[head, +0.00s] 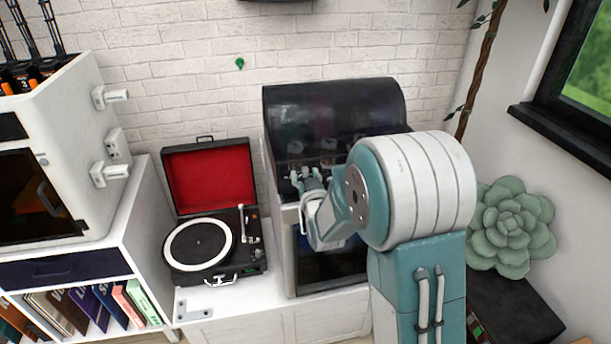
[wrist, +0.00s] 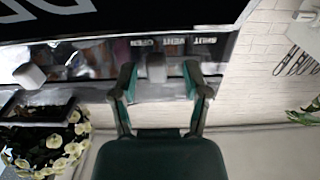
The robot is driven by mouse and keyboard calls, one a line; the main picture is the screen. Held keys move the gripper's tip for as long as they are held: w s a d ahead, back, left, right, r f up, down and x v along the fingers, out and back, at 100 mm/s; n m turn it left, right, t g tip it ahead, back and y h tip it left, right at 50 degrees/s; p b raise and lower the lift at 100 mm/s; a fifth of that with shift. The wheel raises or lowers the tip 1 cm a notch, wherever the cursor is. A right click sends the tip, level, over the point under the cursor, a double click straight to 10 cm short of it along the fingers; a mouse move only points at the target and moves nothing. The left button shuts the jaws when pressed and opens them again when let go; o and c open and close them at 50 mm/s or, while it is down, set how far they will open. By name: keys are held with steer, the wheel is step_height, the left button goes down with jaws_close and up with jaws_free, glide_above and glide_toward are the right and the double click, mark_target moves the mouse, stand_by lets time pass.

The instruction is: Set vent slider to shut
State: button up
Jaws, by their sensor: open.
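The vent slider's pale grey knob (wrist: 156,68) shows in the wrist view, below a dark label strip with upside-down lettering reading SHUT, VENT and OPEN. My gripper (wrist: 160,78) is open, with one finger on each side of the knob and a visible gap to both. I cannot tell whether the fingertips reach its full depth. In the head view my gripper (head: 306,180) is at the front of the machine with the dark curved lid (head: 335,105); the slider is hidden there.
A second grey knob (wrist: 29,75) sits on the same front, to the left in the wrist view. In the head view a record player (head: 205,240) with an open red-lined lid stands left of the machine. A green succulent (head: 512,225) is at the right, beyond my arm.

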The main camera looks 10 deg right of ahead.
mark_target(290, 170)
steer(key=c, duration=0.5)
jaws_close()
steer(key=shift+d, duration=0.2)
steer(key=shift+a, duration=1.85)
steer(key=shift+d, duration=0.1)
steer(key=shift+o, duration=1)
jaws_free()
steer(key=o, duration=0.3)
steer(key=shift+a, duration=0.2)
